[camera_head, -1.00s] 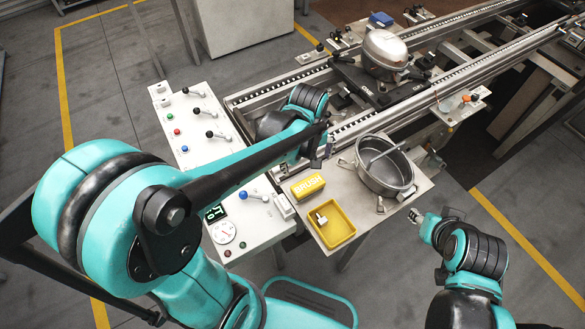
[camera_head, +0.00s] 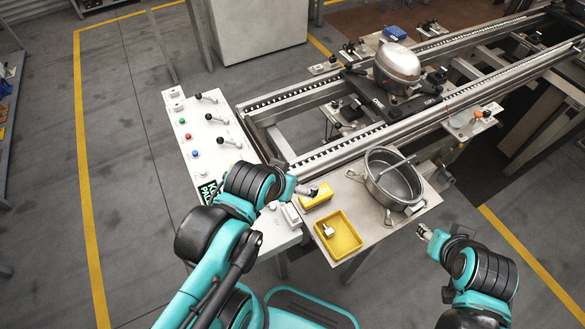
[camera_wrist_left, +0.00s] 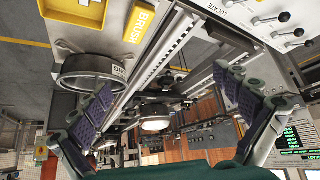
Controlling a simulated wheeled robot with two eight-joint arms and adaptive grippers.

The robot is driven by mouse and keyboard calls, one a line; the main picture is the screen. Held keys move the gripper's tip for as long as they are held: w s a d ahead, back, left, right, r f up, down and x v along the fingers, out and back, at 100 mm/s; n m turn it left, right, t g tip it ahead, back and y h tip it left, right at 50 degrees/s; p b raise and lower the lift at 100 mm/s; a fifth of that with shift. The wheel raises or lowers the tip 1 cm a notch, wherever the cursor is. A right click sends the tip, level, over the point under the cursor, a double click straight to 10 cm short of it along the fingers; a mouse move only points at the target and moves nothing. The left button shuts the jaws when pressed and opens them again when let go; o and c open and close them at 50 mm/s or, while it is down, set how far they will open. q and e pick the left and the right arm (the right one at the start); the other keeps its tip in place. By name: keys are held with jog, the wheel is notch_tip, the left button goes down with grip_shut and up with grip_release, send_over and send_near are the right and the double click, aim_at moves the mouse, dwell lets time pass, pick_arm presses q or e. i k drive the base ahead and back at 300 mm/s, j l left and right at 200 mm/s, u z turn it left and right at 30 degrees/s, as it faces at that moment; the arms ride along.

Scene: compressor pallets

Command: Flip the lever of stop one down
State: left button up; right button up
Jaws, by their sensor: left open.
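A white control panel (camera_head: 200,140) stands left of the conveyor, with black-knobbed levers: a far one (camera_head: 207,97), a middle one (camera_head: 217,119) and a near one (camera_head: 230,141). I cannot read which is stop one. In the left wrist view, part of the panel (camera_wrist_left: 272,12) with "LOCATE" lettering and dark knobs (camera_wrist_left: 284,17) shows at the upper right. My left gripper (camera_head: 305,190) is right of the panel's near part, by the brush box; the wrist view shows its fingers (camera_wrist_left: 165,80) apart and empty. My right gripper (camera_head: 425,231) is right of the side table, its fingers too small to judge.
A yellow brush box (camera_head: 317,196), a yellow tray (camera_head: 338,236) and a metal pot (camera_head: 393,178) stand on the side table. A compressor (camera_head: 397,65) sits on a dark pallet on the conveyor rails (camera_head: 360,143). Floor left of the panel is clear.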

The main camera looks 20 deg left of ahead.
aim_at(199, 96)
jog(key=u, duration=1.55)
jog(key=j+z, duration=0.2)
jog(key=j, duration=0.55)
jog(key=i+j+z, duration=0.15)
jog(key=j, duration=0.15)
jog(key=i+j+z, duration=0.1)
jog(key=j, duration=0.2)
jog(key=i+j+z, duration=0.15)
jog(key=j, duration=0.15)
jog(key=i+j+z, duration=0.1)
jog(key=j, duration=0.2)
jog(key=i+j+z, duration=0.3)
jog(key=i+j, duration=0.25)
